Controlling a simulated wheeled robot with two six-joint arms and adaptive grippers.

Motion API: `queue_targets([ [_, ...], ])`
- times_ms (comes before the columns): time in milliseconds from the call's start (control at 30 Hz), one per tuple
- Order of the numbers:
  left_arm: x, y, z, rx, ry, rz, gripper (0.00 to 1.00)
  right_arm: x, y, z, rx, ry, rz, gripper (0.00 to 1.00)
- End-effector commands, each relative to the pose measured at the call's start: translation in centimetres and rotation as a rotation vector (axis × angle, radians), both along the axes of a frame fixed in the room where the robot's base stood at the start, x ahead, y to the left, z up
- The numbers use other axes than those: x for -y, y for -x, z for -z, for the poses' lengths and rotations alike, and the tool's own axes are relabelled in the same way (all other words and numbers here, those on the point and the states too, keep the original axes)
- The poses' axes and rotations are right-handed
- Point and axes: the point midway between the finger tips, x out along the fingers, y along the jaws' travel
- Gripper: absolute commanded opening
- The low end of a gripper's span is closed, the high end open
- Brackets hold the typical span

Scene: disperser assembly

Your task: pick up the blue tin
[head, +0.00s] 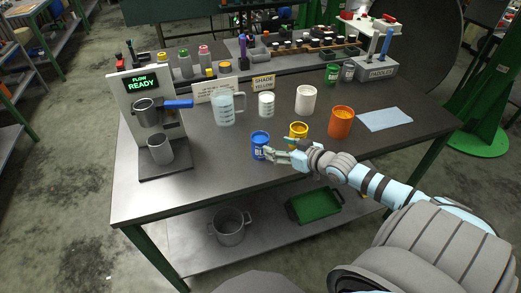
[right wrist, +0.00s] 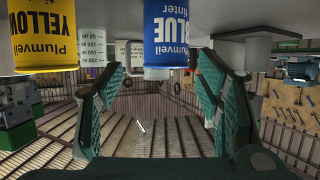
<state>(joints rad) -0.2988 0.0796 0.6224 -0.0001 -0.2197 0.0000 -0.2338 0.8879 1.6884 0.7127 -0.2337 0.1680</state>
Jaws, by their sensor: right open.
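The blue tin (head: 260,139) stands upright on the table in the head view, to the left of the yellow tin (head: 298,131). My right gripper (head: 274,151) reaches in from the right at the front side of the blue tin. In the right wrist view, which is upside down, the blue tin (right wrist: 170,38) lies ahead in the gap between the open fingers (right wrist: 160,72). The gap is empty, and I cannot tell whether the tips touch the tin. The yellow tin (right wrist: 44,38) is off to the side. My left gripper is not in view.
A dispenser marked READY (head: 150,120) is at the left. A light blue cloth (head: 385,119) lies at the right. The front left of the table is clear.

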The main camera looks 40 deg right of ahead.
Motion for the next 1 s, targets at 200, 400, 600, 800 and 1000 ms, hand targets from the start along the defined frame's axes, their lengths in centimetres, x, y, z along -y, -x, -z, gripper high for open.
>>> queue_targets([
  [200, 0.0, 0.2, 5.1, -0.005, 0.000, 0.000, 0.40, -0.5, -4.9, 3.1, 0.004, -0.007, 0.000, 0.60],
  [400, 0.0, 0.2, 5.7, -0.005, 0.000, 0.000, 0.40, -0.6, -7.0, 3.6, 0.000, -0.001, -0.003, 0.60],
  [600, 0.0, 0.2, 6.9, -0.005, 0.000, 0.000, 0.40, -1.4, -10.0, 5.2, 0.000, -0.007, -0.003, 0.60],
  [800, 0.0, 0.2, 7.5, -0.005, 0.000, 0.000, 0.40, -1.4, -11.8, 5.8, -0.003, 0.000, -0.004, 0.60],
  [1000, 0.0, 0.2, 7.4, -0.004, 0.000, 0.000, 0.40, -1.4, -11.7, 5.7, -0.003, 0.000, -0.004, 0.49],
])
